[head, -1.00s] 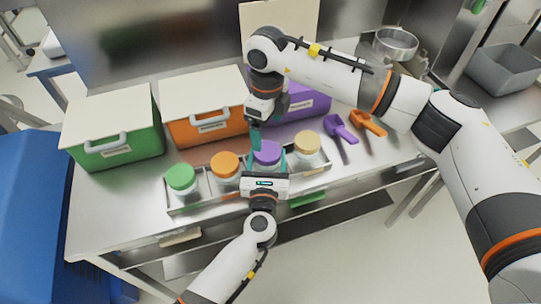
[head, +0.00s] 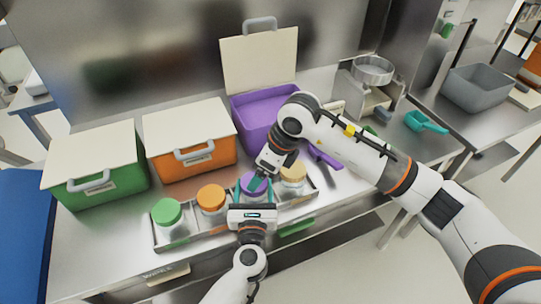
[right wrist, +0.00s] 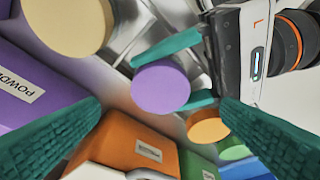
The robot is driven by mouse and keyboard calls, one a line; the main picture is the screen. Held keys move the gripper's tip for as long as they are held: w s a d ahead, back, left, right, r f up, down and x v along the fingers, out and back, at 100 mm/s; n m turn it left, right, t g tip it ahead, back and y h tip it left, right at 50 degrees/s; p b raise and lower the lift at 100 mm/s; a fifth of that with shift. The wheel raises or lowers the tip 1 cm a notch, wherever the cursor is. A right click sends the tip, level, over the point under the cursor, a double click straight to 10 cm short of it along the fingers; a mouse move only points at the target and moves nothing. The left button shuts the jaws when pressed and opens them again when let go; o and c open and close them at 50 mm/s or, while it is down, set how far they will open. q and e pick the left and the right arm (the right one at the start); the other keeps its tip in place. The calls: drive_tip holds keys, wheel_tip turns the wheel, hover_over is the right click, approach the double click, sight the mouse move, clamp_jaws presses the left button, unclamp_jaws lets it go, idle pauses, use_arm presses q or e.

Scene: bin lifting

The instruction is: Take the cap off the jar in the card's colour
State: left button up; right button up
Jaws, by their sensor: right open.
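The jar with the purple cap (head: 254,183) stands in a low tray (head: 205,240) between the orange-capped jar (head: 211,198) and the tan-capped jar (head: 293,172). The green-capped jar (head: 167,213) is at the left end. My left gripper (head: 252,198) has its teal fingers on both sides of the purple-capped jar, close against it below the cap. My right gripper (head: 259,182) is just above the purple cap, tilted. In the right wrist view its fingers are wide apart and empty, with the purple cap (right wrist: 160,88) between and beyond them. I cannot make out a card.
Green (head: 100,188), orange (head: 190,150) and purple (head: 255,115) bins stand behind the tray; the purple one has its lid raised. A purple scoop (head: 325,158) lies partly behind my right arm. A teal scoop (head: 425,122) and grey bin (head: 480,88) are at right.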

drive_tip(key=shift+x, duration=2.8)
drive_tip(key=shift+c, duration=0.4)
drive_tip(key=c, duration=1.1)
drive_tip(key=shift+r, duration=0.15)
drive_tip(key=shift+r, duration=1)
drive_tip(key=shift+r, duration=2)
use_arm(q)
drive_tip(key=o, duration=1.5)
